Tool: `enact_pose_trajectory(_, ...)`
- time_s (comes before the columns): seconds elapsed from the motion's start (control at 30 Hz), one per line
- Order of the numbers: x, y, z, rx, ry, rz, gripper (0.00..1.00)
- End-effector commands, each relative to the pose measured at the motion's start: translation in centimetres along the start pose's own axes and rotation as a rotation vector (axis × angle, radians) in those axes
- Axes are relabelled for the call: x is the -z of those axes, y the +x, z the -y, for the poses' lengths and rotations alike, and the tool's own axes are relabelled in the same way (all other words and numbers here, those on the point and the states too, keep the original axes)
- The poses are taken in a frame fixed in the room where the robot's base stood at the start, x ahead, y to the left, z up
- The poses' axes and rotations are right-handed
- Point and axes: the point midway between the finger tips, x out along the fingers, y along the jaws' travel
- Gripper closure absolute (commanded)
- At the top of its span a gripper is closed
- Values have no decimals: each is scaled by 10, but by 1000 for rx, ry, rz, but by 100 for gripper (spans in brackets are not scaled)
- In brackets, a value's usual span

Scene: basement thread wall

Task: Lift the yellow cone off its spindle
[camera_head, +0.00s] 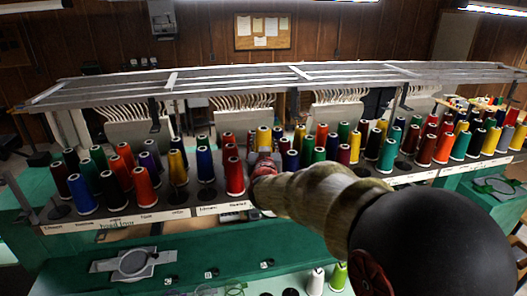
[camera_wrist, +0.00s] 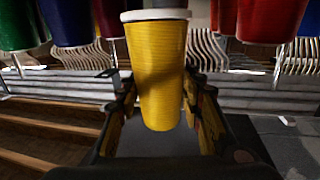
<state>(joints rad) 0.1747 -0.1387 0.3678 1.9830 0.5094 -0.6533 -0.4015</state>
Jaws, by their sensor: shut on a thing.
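My gripper (camera_head: 263,160) is at the thread rack, near the middle of the row in the head view. A yellow cone (camera_head: 264,138) shows just above and behind it. In the wrist view, which looks upside down, the yellow cone (camera_wrist: 156,62) stands between the two fingers of my gripper (camera_wrist: 158,98), its white base rim toward the top. The fingers are shut on it, one on each side of its narrower part. Its spindle is hidden, and I cannot tell whether the cone is clear of it.
Red cones (camera_head: 235,178) stand close on the left, and several coloured cones crowd the right. A grey overhead rail (camera_head: 240,85) runs above the rack. Below the rack is a green machine table (camera_head: 210,250). The wrist view shows a red cone (camera_wrist: 270,18) close by.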

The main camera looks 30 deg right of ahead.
Motion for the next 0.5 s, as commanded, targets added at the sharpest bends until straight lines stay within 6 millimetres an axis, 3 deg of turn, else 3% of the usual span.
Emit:
enact_pose_trajectory(0.3,2,0,0,0,0,-1,92)
enact_pose_trajectory(0.5,15,-1,0,-1,0,-2,92)
